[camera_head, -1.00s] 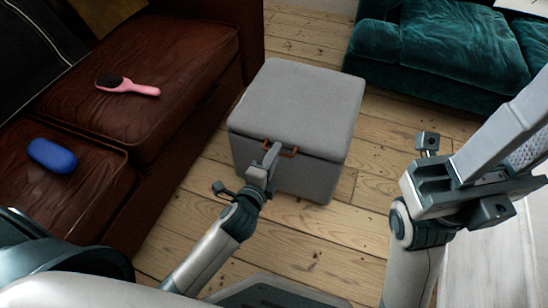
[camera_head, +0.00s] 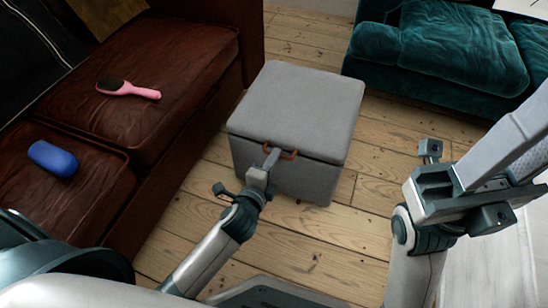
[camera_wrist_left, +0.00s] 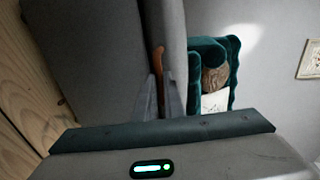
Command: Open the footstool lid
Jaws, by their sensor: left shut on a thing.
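The footstool (camera_head: 296,95) is a grey fabric box on the floorboards. Its lid lies flat, and a seam shows below the lid's edge. A brown handle (camera_head: 290,154) is on the front near that edge. My left gripper (camera_head: 271,158) is shut on the handle. In the left wrist view, the fingers (camera_wrist_left: 160,98) close around the brown handle (camera_wrist_left: 158,65) beside the grey stool. My right gripper (camera_head: 450,185) is at the right, apart from the footstool; its fingers are not clear.
A brown leather sofa (camera_head: 180,70) stands left, with a pink hairbrush (camera_head: 128,89) and a blue object (camera_head: 53,158) on it. A teal sofa (camera_head: 450,45) stands at the back right. Bare floorboards (camera_head: 300,245) lie in front of the footstool.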

